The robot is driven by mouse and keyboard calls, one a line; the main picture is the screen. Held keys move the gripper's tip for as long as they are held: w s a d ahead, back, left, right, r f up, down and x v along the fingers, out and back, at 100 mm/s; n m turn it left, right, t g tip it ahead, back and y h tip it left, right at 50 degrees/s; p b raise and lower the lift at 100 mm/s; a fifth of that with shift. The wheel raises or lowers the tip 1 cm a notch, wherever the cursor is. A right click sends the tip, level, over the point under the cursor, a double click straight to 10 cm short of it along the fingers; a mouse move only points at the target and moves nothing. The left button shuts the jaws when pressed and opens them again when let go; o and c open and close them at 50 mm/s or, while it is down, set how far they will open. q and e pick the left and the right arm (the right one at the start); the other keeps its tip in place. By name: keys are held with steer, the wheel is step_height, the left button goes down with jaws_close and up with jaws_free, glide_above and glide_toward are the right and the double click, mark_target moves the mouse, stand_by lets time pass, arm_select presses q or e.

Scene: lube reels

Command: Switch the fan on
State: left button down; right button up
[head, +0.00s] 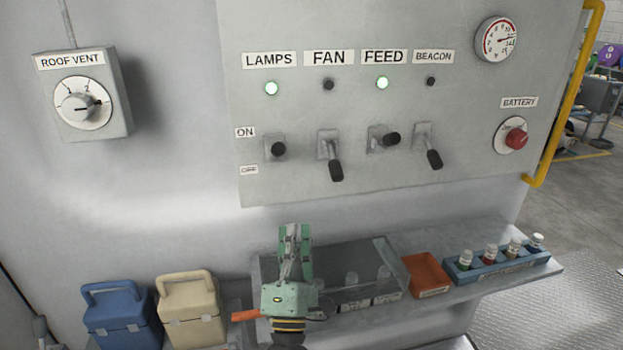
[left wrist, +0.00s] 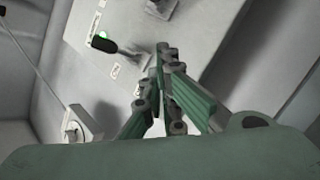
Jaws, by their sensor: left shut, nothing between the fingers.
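The grey panel (head: 300,120) carries a row of toggle switches. The fan switch (head: 335,168) is under the FAN label (head: 329,57), its black-tipped lever pointing down, toward the OFF side. The fan's indicator (head: 328,84) is dark. My left gripper (head: 293,232) is shut and empty, below the panel and a little left of the fan switch, apart from it. In the left wrist view, its fingertips (left wrist: 166,52) point toward the panel. The lamps switch (left wrist: 110,48) shows there beside them; part of another switch (left wrist: 160,8) is cut off at the top edge.
The lamps switch (head: 275,149) and feed switch (head: 384,138) flank the fan switch; their indicators glow green. The beacon switch (head: 430,150) points down, its indicator dark. Below, a shelf (head: 470,287) holds a clear box, an orange tray (head: 427,274) and a blue rack (head: 497,262) of bottles.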

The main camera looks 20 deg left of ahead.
mark_target(334, 163)
arm_select(q)
steer(key=w+r+p, duration=0.5)
steer(key=w+r, duration=0.3)
steer(key=shift+w+d, duration=0.15)
steer(key=shift+d, duration=0.3)
arm_select(e)
steer(key=r, duration=0.1)
steer(key=s+r, duration=0.1)
steer(key=r, duration=0.1)
steer(key=s+r, duration=0.1)
steer(key=r, duration=0.1)
steer(key=shift+s+d+r, duration=0.15)
steer(key=shift+s+d, duration=0.05)
steer(key=shift+d, duration=0.15)
arm_select(q)
steer(key=shift+p, duration=0.3)
arm_select(e)
steer(key=shift+d, duration=0.1)
arm_select(q)
steer(key=shift+s+d+r+g+p, duration=0.1)
steer(key=shift+s+r+g+p, duration=0.25)
steer(key=shift+p, duration=0.35)
arm_select(e)
steer(key=shift+d+r, duration=0.2)
steer(key=shift+r, duration=0.55)
arm_select(q)
steer(key=shift+w+f, duration=0.1)
arm_select(e)
steer(key=shift+r, duration=0.15)
